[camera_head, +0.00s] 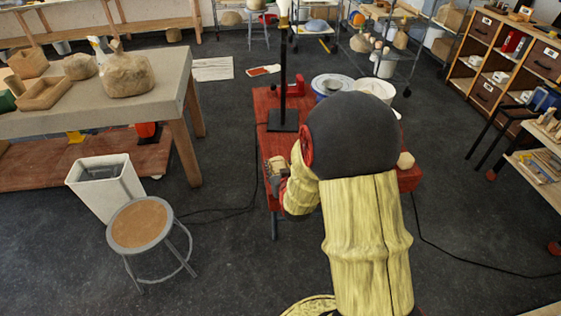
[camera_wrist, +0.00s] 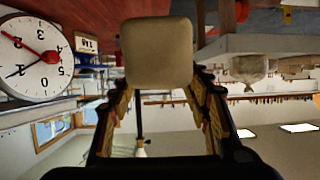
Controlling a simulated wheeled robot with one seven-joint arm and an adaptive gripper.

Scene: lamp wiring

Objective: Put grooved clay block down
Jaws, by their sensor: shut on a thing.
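My gripper (camera_wrist: 158,82) is shut on a beige clay block (camera_wrist: 158,50) with rounded corners, held between the fingertips in the wrist view. No groove can be made out on the face that shows. In the head view my gripper (camera_head: 276,178) is at the left side of the red table (camera_head: 268,103), with the tan block (camera_head: 278,164) at its fingers. I cannot tell whether the block touches the tabletop. My arm hides much of the table.
A black lamp stand (camera_head: 283,120) stands on the red table. Another tan block (camera_head: 405,160) lies at its right side. A white numbered dial (camera_wrist: 35,58) shows close by in the wrist view. A stool (camera_head: 139,224) and a white bin (camera_head: 105,185) stand to the left.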

